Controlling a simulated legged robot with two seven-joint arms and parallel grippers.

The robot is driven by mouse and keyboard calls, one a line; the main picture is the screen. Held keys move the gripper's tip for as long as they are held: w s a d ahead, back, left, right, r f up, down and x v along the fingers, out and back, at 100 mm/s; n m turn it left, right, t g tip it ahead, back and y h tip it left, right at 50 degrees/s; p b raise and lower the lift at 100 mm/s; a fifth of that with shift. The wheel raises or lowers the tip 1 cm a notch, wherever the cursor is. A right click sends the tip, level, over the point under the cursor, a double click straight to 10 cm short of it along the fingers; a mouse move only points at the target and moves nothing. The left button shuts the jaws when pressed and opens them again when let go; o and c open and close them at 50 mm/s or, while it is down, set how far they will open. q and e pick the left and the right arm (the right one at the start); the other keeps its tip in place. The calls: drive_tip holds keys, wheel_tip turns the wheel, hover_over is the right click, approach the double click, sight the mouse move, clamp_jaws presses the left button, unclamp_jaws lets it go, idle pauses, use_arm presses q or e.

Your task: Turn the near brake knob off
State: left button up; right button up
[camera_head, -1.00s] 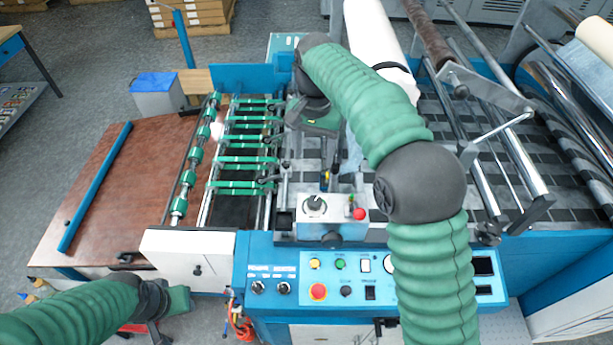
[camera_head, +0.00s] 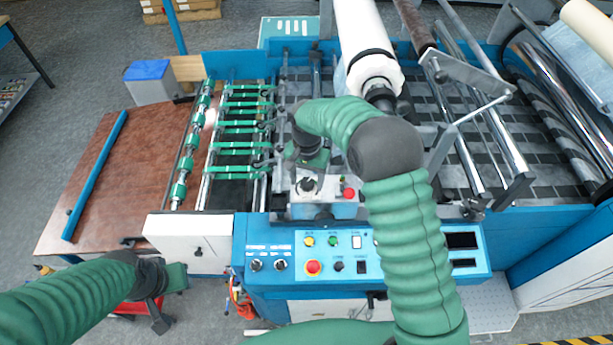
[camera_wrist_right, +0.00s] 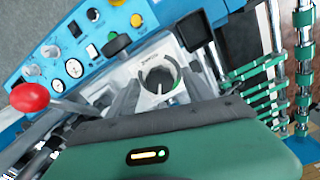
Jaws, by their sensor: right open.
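A dark round knob (camera_head: 307,185) sits on top of a small pale box (camera_head: 331,209) above the control panel. In the right wrist view the knob (camera_wrist_right: 158,78) is a dark ring-like dial on a pale plate; its label is too small to read. My right gripper (camera_head: 308,170) is directly above and behind this knob. In the wrist view its grey fingers are spread on either side of the knob, apart and empty. My left gripper (camera_head: 172,285) hangs at the lower left, away from the panel; its jaw opening is unclear.
The blue control panel (camera_head: 405,268) has several buttons and switches. A white roll (camera_head: 358,35) and green-banded rollers (camera_head: 240,131) lie behind.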

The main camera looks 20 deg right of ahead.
drive_tip(key=shift+s, duration=0.15)
drive_tip(key=shift+w+d+f, duration=0.1)
drive_tip(key=shift+w+f, duration=0.05)
drive_tip(key=shift+w, duration=0.2)
drive_tip(key=c, duration=0.7)
clamp_jaws()
use_arm(q)
drive_tip(key=shift+d, duration=0.1)
